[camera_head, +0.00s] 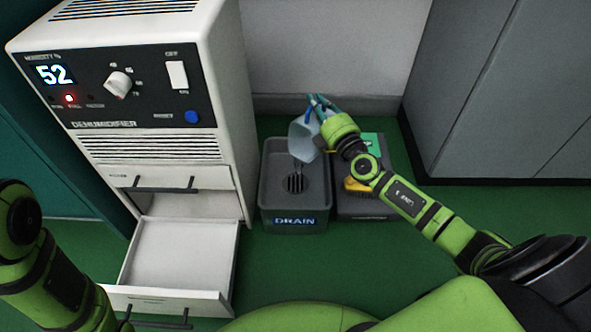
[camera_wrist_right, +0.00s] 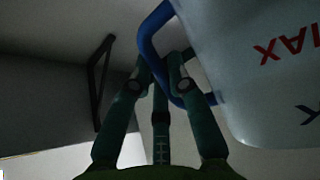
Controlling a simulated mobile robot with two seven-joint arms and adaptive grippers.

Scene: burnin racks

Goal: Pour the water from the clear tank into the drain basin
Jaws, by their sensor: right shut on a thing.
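The clear tank (camera_head: 303,143) hangs tilted above the drain basin (camera_head: 268,188), a dark grey tub marked DRAIN with a round grate in its floor. My right gripper (camera_head: 318,104) is shut on the tank's blue handle. In the right wrist view the fingers (camera_wrist_right: 160,72) close around the blue handle (camera_wrist_right: 150,38), and the tank (camera_wrist_right: 250,70) shows red MAX lettering turned over. Faint streaks show below the tank over the grate; I cannot tell how much water is inside. My left arm enters at the left edge, its gripper out of frame.
The white dehumidifier (camera_head: 215,60) stands left of the basin, display reading 52, a red light lit. Its lower drawer (camera_head: 185,255) is pulled out and empty. A dark bin (camera_head: 365,207) with yellow and green items sits right of the basin. Grey cabinets (camera_head: 500,90) stand at right.

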